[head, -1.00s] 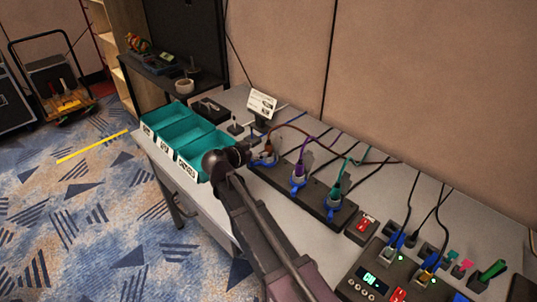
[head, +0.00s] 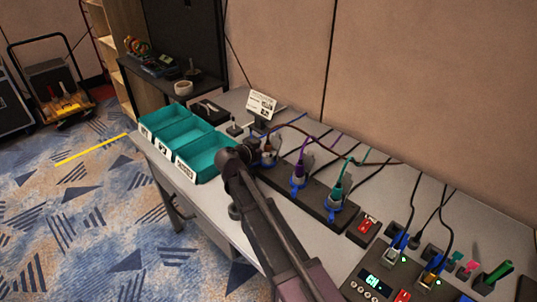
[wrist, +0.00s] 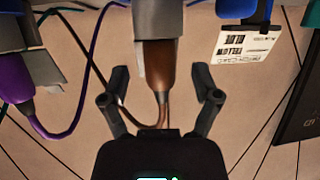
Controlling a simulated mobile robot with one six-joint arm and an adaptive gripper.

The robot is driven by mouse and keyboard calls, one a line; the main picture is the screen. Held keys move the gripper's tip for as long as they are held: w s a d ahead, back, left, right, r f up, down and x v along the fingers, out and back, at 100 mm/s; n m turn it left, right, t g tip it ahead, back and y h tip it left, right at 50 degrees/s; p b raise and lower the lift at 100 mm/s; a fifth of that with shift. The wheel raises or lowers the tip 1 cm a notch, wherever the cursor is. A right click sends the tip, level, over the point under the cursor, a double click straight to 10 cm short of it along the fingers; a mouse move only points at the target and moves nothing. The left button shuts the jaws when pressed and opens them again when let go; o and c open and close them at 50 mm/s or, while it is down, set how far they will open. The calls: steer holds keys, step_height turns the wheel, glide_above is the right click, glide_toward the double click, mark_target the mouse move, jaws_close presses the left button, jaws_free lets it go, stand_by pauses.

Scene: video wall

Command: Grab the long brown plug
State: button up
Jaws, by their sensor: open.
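In the wrist view the long brown plug (wrist: 157,68) sits between the two fingers of my gripper (wrist: 160,82), with a gap on either side. Its upper end meets a grey socket piece (wrist: 158,18), and its brown cord runs down toward the palm. The fingers are open and hold nothing. In the head view the brown plug (head: 269,154) stands at the far left end of the black power strip (head: 318,201), partly hidden by my gripper (head: 259,150).
A purple plug (head: 303,165) and a teal plug (head: 340,182) stand along the same strip. Teal bins (head: 206,158) lie to the left. A small sign (head: 262,104) stands behind. A control box (head: 372,284) with cords is at the front right.

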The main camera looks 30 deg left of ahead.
steer(key=shift+x, duration=0.85)
jaws_close()
